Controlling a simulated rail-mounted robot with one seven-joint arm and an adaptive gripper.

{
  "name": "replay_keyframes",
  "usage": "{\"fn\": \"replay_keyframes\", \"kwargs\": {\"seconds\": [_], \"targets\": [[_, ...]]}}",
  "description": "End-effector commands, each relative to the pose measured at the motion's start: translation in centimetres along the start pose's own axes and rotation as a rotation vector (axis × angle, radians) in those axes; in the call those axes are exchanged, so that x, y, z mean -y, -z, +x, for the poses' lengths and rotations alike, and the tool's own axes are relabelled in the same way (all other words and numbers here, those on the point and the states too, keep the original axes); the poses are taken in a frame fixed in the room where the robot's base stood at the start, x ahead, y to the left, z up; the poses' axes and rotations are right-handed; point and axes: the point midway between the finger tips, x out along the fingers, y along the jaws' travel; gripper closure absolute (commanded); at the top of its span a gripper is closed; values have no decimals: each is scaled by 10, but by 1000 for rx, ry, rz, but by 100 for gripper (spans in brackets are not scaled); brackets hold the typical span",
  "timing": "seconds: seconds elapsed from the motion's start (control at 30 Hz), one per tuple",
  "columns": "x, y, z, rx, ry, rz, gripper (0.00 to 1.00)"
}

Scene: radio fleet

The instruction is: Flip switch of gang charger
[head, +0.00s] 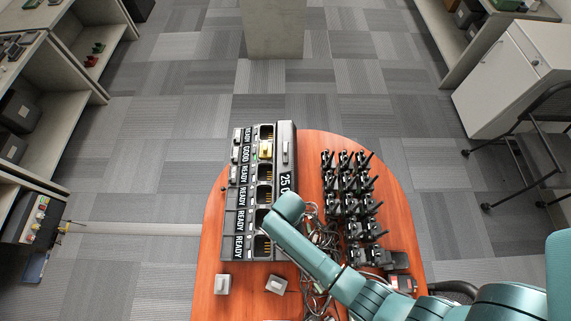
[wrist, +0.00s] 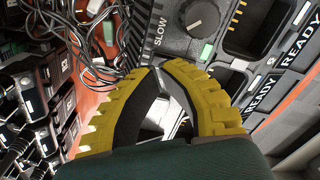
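The gang charger (head: 284,150) is a long dark unit on the left part of the red-brown table, with a column of bays and several READY labels. In the wrist view its dark panel (wrist: 174,42) shows a knob (wrist: 203,18) beside the word SLOW. My gripper (wrist: 156,72) has yellow ribbed fingers with dark pads; the tips are together close over the charger's panel edge. A pale piece (wrist: 160,112) shows in the gap behind the tips; I cannot tell whether it is the switch or whether it is touched. In the head view my arm hides the gripper.
Several black radios (head: 347,195) stand in rows right of the charger. Loose cables (head: 318,232) lie between them. Two small pale blocks, one of them at the left (head: 222,285), sit near the table's front. Shelves (head: 60,80) and a white cabinet (head: 510,75) stand beyond carpeted floor.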

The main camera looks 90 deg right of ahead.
Motion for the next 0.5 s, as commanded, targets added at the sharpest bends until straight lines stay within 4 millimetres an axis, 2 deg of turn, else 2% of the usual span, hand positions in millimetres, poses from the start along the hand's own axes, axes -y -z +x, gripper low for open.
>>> {"fn": "replay_keyframes", "kwargs": {"seconds": [0.03,0.5], "targets": [[0,0,-10,1,0,0,100],[0,0,-49,-1,0,0,100]]}}
